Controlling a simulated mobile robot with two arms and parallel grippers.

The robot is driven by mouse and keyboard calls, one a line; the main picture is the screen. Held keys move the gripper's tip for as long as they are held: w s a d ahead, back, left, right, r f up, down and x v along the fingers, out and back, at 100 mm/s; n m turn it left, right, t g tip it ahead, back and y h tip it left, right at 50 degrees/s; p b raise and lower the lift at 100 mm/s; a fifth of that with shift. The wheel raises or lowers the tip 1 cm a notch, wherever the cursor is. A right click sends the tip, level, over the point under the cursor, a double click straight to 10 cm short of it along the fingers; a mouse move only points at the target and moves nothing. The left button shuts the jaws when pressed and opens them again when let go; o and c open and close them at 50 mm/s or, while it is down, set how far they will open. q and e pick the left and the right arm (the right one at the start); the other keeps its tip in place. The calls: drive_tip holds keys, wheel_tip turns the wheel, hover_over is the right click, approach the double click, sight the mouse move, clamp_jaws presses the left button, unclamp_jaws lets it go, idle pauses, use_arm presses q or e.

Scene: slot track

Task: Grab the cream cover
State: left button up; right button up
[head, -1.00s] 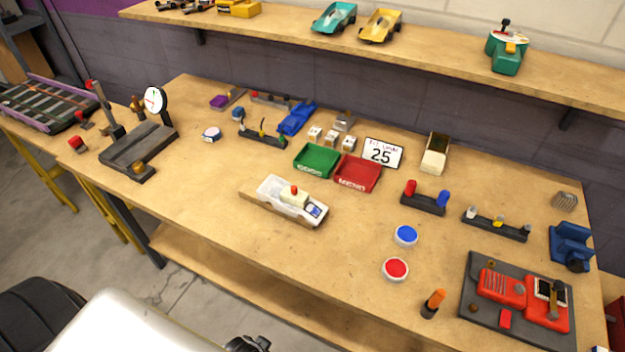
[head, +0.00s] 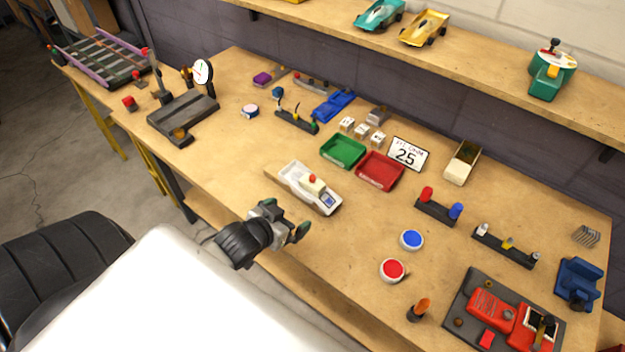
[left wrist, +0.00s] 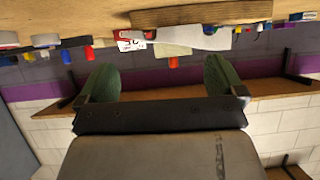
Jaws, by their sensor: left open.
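The cream cover (head: 313,185) is a small cream block with a red knob on top. It sits on a white car body (head: 296,174), beside a blue-and-white display, on the workbench. In the left wrist view, which is upside down, the cream cover (left wrist: 173,49) shows between the fingers, farther off, with the white body (left wrist: 205,39) behind it. My left gripper (head: 286,218) is open and empty, with green finger pads. It is at the bench's front edge, on the near side of the car body and not touching it. My right gripper is not in view.
Green (head: 343,151) and red (head: 380,171) trays stand just behind the car body. Blue (head: 411,240) and red (head: 393,270) buttons lie to its right. An open cream box (head: 462,162) is at the back.

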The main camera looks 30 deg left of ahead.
sight(310, 178)
use_arm(q)
drive_tip(key=w+r, duration=0.1)
drive_tip(key=w, duration=0.1)
drive_tip(key=w+a+t, duration=0.1)
drive_tip(key=w, duration=0.2)
drive_tip(key=w+r+t+p, duration=0.1)
drive_tip(key=w, duration=0.1)
drive_tip(key=shift+w+a+r+h, duration=0.25)
drive_tip(key=shift+a+r+h, duration=0.05)
drive_tip(key=shift+a+r, duration=0.1)
drive_tip(key=p+x, duration=0.1)
drive_tip(key=x, duration=0.4)
drive_tip(key=shift+d+f, duration=0.1)
drive_tip(key=shift+f, duration=0.05)
drive_tip(key=shift+w+f, duration=0.2)
drive_tip(key=shift+w, duration=0.25)
drive_tip(key=shift+s, duration=0.1)
drive_tip(key=shift+c, duration=0.8)
drive_tip(key=c, duration=0.9)
drive_tip(key=shift+r, duration=0.1)
